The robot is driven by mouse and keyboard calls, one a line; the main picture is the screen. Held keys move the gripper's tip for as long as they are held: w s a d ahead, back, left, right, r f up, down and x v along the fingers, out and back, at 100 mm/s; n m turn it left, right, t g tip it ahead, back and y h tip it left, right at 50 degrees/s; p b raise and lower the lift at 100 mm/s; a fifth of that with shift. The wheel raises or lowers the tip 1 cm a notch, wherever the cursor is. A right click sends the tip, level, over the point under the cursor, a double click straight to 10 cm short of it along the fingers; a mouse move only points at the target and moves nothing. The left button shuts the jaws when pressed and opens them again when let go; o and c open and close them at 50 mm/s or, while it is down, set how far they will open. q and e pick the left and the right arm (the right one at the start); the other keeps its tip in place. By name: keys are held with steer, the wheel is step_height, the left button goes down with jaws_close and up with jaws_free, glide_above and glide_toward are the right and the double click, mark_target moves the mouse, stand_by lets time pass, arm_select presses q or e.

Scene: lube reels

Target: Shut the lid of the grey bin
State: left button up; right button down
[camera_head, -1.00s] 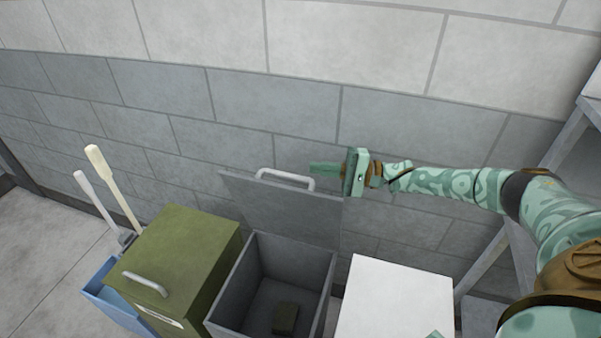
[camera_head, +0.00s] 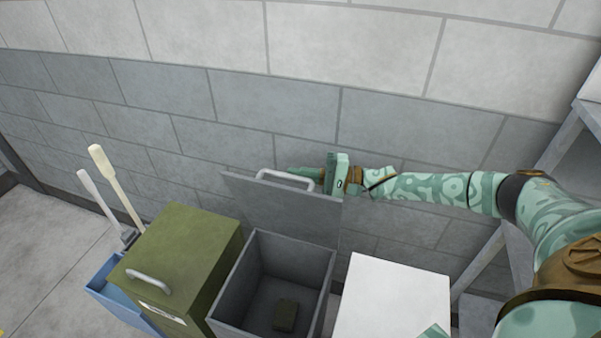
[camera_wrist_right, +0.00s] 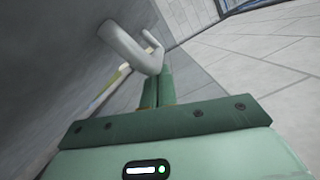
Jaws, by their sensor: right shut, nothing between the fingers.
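The grey bin (camera_head: 231,300) stands open against the wall, with a small dark green block (camera_head: 285,315) on its floor. Its lid (camera_head: 280,212) stands raised at the back, with a pale handle (camera_head: 287,178) near its top edge. My right gripper (camera_head: 296,171) is shut and empty, at the lid's upper right corner. Its fingertips reach behind the handle's right part in the head view. In the right wrist view the shut fingers (camera_wrist_right: 157,90) point at the handle (camera_wrist_right: 128,45), very close to it; contact is unclear. My left gripper is not in view.
A green bin (camera_head: 185,250) with a shut lid stands left of the grey bin. A blue container (camera_head: 112,300) with long-handled tools is farther left. A white box (camera_head: 393,300) stands to the right, beside a grey shelf frame (camera_head: 480,270).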

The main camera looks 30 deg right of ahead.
mark_target(299, 201)
steer(key=shift+s+a+r+n+p, duration=0.15)
steer(key=shift+s+a+n+p, duration=0.15)
steer(key=shift+s+a+p, duration=0.25)
steer(key=s+a+n+p, duration=0.2)
steer(key=a+p, duration=0.1)
steer(key=s+a+f+p, duration=0.1)
steer(key=s, duration=0.1)
steer(key=shift+a+n+h+p, duration=0.3)
steer(key=shift+n+p, duration=0.1)
steer(key=s+a+f+n+h+b, duration=0.1)
steer(key=s+a+f+n, duration=0.3)
steer(key=f, duration=0.6)
steer(key=s+a+f+n+h+b, duration=0.1)
steer(key=s+a+f+n, duration=0.4)
steer(key=f, duration=0.5)
steer(key=s+a+b, duration=0.1)
steer(key=s+a, duration=0.1)
steer(key=a, duration=0.1)
steer(key=shift+s+a+f+g+h, duration=0.3)
steer(key=shift+s+a, duration=0.05)
steer(key=shift+a, duration=0.05)
steer(key=shift+s+f, duration=0.1)
